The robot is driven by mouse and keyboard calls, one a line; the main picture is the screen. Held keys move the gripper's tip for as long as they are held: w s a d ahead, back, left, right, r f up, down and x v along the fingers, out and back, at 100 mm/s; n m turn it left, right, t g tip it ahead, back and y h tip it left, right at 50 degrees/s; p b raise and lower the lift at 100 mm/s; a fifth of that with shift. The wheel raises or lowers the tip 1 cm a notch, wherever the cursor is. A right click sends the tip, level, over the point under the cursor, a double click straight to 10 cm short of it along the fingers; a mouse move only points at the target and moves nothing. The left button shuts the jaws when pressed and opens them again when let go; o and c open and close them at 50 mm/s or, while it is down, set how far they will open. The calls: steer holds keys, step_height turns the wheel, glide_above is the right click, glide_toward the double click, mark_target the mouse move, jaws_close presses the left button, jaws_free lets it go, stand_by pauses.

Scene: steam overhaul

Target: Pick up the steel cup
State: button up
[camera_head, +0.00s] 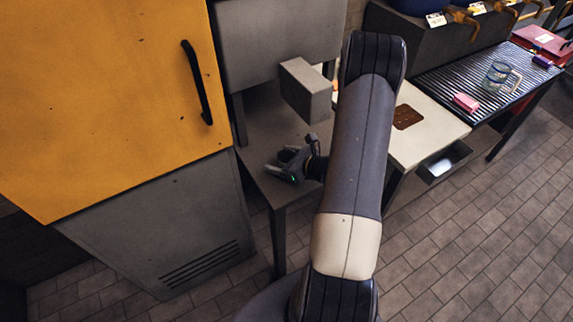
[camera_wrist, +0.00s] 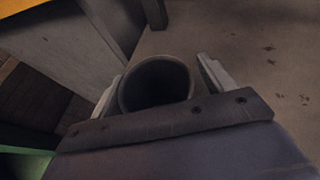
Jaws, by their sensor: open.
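The steel cup shows in the wrist view as a dark, round open mouth with a grey rim (camera_wrist: 155,84). It stands between the two fingers of my gripper (camera_wrist: 160,82), one finger on its left and one on its right. The fingers look open around it, and I cannot tell whether either touches it. In the head view my gripper (camera_head: 284,165) is low over the grey table (camera_head: 262,125), with the cup's dark mouth (camera_head: 289,155) just showing between the fingers. The cup's lower part is hidden.
A grey box-shaped part (camera_head: 306,90) juts out above the table behind my gripper. A yellow cabinet (camera_head: 110,100) with a black handle stands at the left. At the right are a pale worktop (camera_head: 432,135) and a ribbed rack (camera_head: 470,75) holding a glass jug (camera_head: 497,76).

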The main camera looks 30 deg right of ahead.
steer(key=c, duration=1.1)
steer(key=shift+r, duration=0.2)
